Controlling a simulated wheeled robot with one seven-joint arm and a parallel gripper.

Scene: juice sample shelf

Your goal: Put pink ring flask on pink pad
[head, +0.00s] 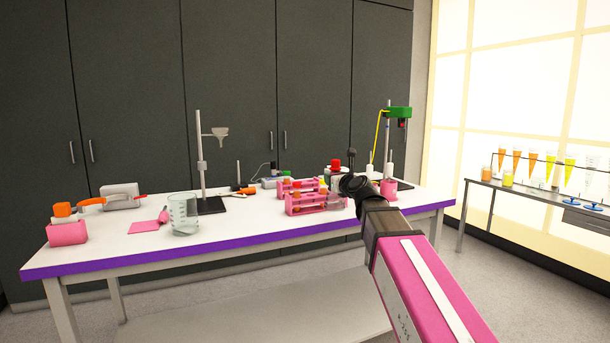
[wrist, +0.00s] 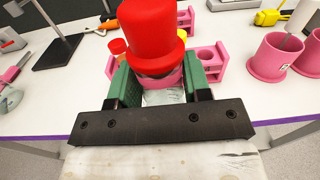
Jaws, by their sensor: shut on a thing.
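The pink ring flask has a clear body, a pink ring at its neck and a tall red cap (wrist: 151,35). My gripper (wrist: 160,84) is shut on it, with green fingers on either side of the ring. In the head view the red cap (head: 335,165) shows just beyond my gripper (head: 346,184), at the right half of the table. I cannot tell whether the flask's base touches the table. The pink pad (head: 144,227) lies flat and bare on the left part of the table, far from my gripper. It does not show in the wrist view.
Pink tube racks (head: 306,207) stand left of my gripper, and a pink cup (head: 388,189) stands to its right. A clear beaker (head: 184,214) stands right of the pad, with a pink item (head: 163,216) between. A stand (head: 210,205) rises between pad and racks.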

